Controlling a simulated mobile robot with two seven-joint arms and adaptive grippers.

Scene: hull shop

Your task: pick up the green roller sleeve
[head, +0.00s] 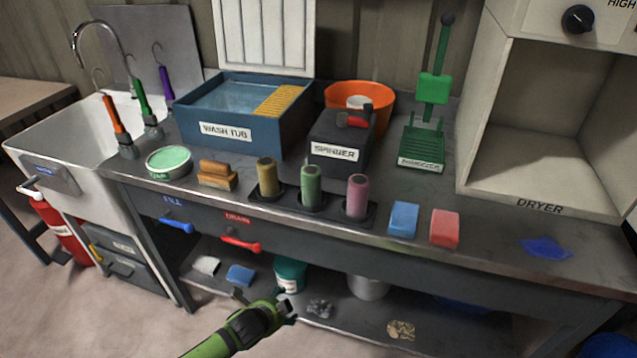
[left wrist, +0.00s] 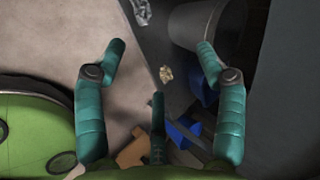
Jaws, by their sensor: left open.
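The green roller sleeve (head: 311,187) stands upright in the middle of a dark three-place holder (head: 328,210) on the bench. An olive-yellow sleeve (head: 267,177) stands to its left and a pink sleeve (head: 357,196) to its right. My left gripper (head: 284,298) is below and in front of the bench edge, well apart from the sleeve. In the left wrist view my left gripper (left wrist: 160,48) is open, with nothing between its teal fingers. The sleeve does not show in that view. My right gripper is not in view.
The wash tub (head: 227,133), spinner (head: 340,150) and green stand (head: 421,148) are behind the sleeves. Blue (head: 404,219) and red (head: 445,228) blocks sit right of the holder. Drain (head: 241,243) and fill (head: 176,226) handles jut from the bench front. A lower shelf holds several items.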

